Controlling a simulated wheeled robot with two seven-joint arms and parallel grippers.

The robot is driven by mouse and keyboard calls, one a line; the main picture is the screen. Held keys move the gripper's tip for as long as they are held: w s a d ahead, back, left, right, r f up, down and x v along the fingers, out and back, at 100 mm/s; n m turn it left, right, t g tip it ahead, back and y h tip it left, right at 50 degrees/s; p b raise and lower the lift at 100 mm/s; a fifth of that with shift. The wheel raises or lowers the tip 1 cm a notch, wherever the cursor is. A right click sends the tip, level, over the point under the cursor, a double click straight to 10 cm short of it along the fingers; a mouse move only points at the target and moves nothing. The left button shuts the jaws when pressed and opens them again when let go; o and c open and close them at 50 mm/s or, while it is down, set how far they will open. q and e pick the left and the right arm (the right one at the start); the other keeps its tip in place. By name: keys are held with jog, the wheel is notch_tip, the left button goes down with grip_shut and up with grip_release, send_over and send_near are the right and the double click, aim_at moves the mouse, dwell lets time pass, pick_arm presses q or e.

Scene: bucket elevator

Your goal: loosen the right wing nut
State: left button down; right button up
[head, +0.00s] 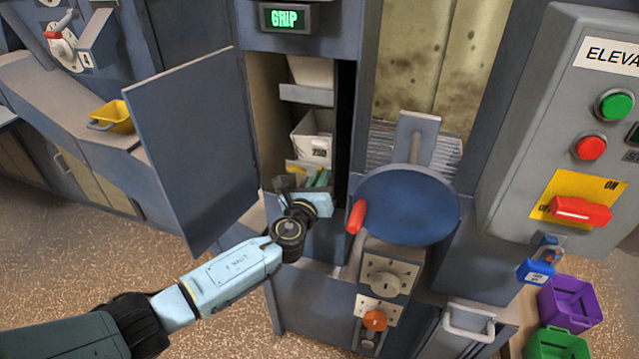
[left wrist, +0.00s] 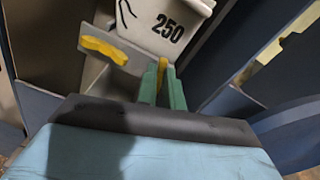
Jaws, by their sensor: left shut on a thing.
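My left gripper (head: 318,179) reaches into the open cabinet at the lower bucket (head: 312,143). In the left wrist view its two green fingers (left wrist: 163,72) are shut on the right wing nut (left wrist: 162,67), a yellow piece mostly hidden between them. The left wing nut (left wrist: 110,49), yellow and lying roughly crosswise, sits free on the grey plate (left wrist: 128,60) below the bucket marked 250 (left wrist: 165,22). My right gripper is in neither view.
The blue cabinet door (head: 190,150) stands open left of my arm. Right of the opening are a round blue disc (head: 408,205) and a red handle (head: 356,216). A control panel (head: 560,120) with a red switch (head: 580,211) and blue padlock (head: 537,268) is at far right.

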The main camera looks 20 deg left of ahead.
pick_arm(q)
jog(key=n+b, duration=0.1)
jog(key=n, duration=0.3)
jog(key=n+b, duration=0.2)
jog(key=n, duration=0.3)
jog(key=n+b, duration=0.1)
jog(key=n, duration=0.3)
jog(key=shift+a+f+n+b, duration=0.15)
jog(key=shift+f+n+b, duration=0.15)
jog(key=shift+n, duration=0.1)
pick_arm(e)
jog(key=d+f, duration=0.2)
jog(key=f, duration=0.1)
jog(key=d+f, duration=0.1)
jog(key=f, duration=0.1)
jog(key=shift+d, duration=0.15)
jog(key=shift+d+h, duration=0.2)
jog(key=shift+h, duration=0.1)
pick_arm(q)
jog(key=c, duration=1.5)
grip_release()
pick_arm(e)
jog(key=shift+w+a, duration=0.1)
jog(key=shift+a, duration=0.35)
